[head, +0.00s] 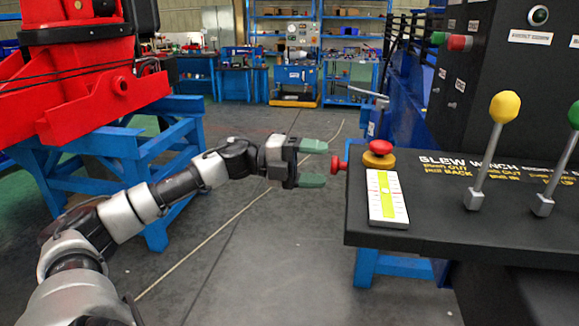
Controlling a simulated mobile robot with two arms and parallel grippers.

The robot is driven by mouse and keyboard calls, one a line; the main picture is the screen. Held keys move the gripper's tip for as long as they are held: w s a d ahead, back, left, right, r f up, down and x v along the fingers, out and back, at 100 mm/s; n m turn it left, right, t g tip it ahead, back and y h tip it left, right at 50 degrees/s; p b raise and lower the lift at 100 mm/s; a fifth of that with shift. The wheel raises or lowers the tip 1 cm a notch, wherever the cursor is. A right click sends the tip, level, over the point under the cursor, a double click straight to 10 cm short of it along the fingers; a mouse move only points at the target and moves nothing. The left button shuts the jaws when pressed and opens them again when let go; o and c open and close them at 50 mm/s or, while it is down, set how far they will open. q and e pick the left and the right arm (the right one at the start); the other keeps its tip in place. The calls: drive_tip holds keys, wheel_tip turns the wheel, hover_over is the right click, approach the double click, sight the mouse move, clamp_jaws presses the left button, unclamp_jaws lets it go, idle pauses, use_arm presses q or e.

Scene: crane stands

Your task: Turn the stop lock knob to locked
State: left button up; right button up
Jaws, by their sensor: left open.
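A red knob (338,164) sticks out from the left edge of the black console, facing my left arm. A red mushroom button on a yellow base (379,158) stands on the console top just right of it. I cannot tell from any readable label which of them is the stop lock knob, nor its turned position. My left gripper (320,164) is open, with one green finger above the other. Its fingertips are close to the left of the red knob, level with it, and nothing shows between them. Contact cannot be made out. My right gripper is not in view.
The black console (420,236) carries a white plate with a yellow-green strip (386,200), a yellow-topped lever (492,150) and a green-topped lever (560,165). A red machine on a blue stand (140,145) is at left. Floor between is clear.

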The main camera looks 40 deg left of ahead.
use_arm(q)
drive_tip(key=b+v, duration=0.4)
drive_tip(key=v, duration=0.4)
drive_tip(key=shift+s, duration=0.1)
idle(0.5)
